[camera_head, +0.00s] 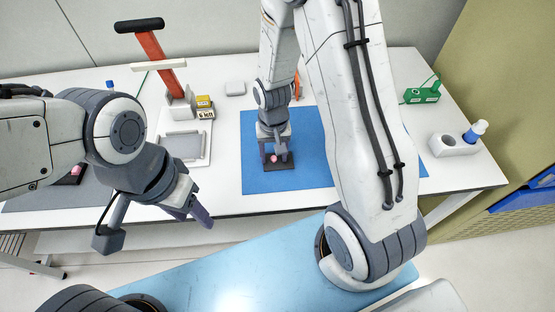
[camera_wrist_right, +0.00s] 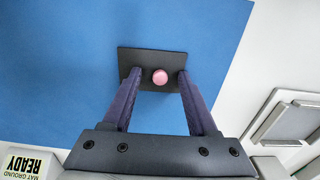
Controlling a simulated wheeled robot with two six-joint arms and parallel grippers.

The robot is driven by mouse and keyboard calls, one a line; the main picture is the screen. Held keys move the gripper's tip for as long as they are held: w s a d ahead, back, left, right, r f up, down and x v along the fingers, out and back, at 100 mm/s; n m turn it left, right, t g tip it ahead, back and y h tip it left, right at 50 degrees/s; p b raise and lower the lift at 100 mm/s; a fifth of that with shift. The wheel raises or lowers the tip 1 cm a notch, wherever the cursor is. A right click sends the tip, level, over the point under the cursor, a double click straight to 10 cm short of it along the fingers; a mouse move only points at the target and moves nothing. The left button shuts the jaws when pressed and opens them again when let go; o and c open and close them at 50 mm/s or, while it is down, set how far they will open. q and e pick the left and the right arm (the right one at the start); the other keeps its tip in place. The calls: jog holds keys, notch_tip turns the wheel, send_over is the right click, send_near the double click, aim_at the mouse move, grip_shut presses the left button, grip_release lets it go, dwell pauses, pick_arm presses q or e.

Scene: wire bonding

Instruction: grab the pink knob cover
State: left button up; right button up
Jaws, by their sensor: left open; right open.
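The pink knob cover (camera_wrist_right: 160,77) is a small round pink piece on a dark square plate (camera_wrist_right: 146,57) on the blue mat. It also shows in the head view (camera_head: 274,158), partly hidden by my right gripper. My right gripper (camera_wrist_right: 155,74) is open, with one finger on each side of the pink knob cover and gaps between. In the head view my right gripper (camera_head: 275,155) points down over the plate. My left gripper (camera_head: 192,216) is open and empty in front of the table's front edge at the left.
The blue mat (camera_head: 215,152) lies mid-table. A press with a red lever (camera_head: 152,55) and a grey tray (camera_head: 183,146) stand to its left. Another dark plate lies far left.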

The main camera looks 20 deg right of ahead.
grip_shut()
jog(key=shift+r, duration=0.15)
